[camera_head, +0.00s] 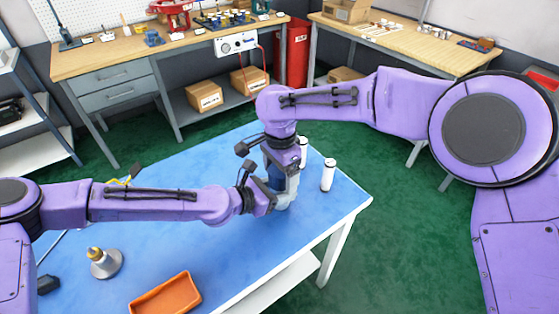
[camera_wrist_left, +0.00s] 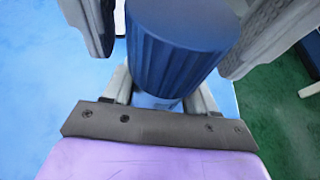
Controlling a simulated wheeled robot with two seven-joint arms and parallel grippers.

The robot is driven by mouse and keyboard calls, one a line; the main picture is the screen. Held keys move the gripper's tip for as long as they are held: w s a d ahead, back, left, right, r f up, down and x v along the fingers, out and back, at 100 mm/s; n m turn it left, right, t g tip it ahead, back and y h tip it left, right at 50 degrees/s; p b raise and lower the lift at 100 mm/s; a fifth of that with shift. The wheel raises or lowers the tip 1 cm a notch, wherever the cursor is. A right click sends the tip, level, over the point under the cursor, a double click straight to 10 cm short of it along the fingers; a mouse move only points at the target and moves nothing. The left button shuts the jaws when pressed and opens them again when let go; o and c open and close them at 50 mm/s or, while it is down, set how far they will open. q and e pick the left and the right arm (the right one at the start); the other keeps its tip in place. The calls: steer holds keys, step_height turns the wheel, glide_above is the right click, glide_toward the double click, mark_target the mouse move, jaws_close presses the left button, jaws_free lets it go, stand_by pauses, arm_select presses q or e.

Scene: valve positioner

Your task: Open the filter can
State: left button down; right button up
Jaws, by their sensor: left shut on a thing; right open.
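The filter can (camera_head: 275,179) stands upright near the right end of the blue-topped table, with a dark blue ribbed top part. That ribbed top (camera_wrist_left: 180,50) fills the upper middle of the left wrist view. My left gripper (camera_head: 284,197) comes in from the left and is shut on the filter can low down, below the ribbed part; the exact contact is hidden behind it. My right gripper (camera_head: 281,165) points down from above, open, with its fingers on either side of the ribbed top. Its grey fingers (camera_wrist_left: 92,25) also show in the left wrist view.
Two white cylinders stand close to the right of the can, the nearer one (camera_head: 328,175) in full view. An orange tray (camera_head: 166,296) and a grey cone-shaped part (camera_head: 104,263) are on the table (camera_head: 225,262). Benches (camera_head: 110,62) stand at the back. The table's middle is clear.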

steer(key=shift+f, duration=0.3)
steer(key=c, duration=1.1)
steer(key=n, duration=1)
steer(key=shift+r, duration=0.1)
steer(key=o, duration=1.2)
steer(key=shift+a, duration=0.1)
steer(key=shift+s+a, duration=0.1)
